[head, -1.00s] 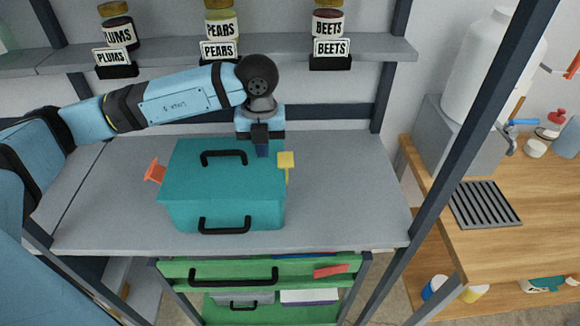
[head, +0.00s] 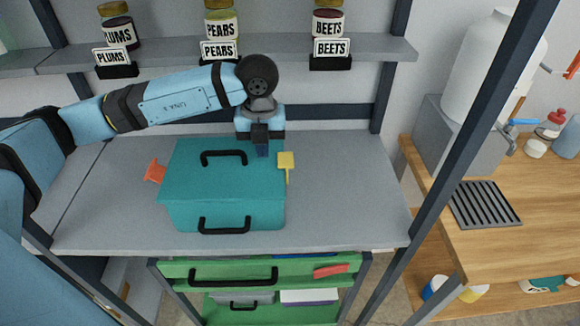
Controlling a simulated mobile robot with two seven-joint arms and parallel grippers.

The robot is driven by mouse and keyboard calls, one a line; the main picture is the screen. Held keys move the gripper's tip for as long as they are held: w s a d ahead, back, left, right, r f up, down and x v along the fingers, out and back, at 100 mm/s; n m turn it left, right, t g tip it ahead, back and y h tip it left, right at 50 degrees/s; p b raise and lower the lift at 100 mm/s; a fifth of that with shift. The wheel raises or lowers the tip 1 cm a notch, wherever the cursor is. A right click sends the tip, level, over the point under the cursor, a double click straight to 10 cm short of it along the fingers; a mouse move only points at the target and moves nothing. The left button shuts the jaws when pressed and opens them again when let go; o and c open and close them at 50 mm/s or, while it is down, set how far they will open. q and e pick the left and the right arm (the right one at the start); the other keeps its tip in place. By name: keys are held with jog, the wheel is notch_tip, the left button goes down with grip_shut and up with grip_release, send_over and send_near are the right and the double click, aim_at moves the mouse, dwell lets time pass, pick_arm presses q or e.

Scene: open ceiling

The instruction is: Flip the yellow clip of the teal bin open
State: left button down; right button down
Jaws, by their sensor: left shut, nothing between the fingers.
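The teal bin (head: 222,185) sits on the grey shelf with its lid down and a black handle on the lid and on the front. The yellow clip (head: 286,161) is at the bin's right side, its wide tab standing at lid height above a thin stem. An orange clip (head: 155,171) sticks out at the left side. My left gripper (head: 262,151) points down over the back right part of the bin, just left of and behind the yellow clip. Its fingers are shut and empty; I cannot tell whether they touch the lid. My right gripper is not in view.
The grey shelf (head: 345,200) is clear right of the bin. Above, a ledge (head: 275,55) holds labelled jars of plums, pears and beets. A dark post (head: 445,170) stands at right, before a wooden counter (head: 520,240). Green drawers (head: 232,278) are below.

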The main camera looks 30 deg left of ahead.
aim_at(286, 168)
pick_arm(q)
jog(key=shift+f+b, duration=1.05)
jog(key=shift+f, duration=0.3)
jog(key=shift+d+r, duration=0.1)
jog(key=shift+r, duration=0.05)
dwell(0.5)
jog(key=shift+w+d, duration=0.15)
jog(key=shift+w, duration=0.05)
jog(key=shift+w+d, duration=0.15)
jog(key=shift+d, duration=0.15)
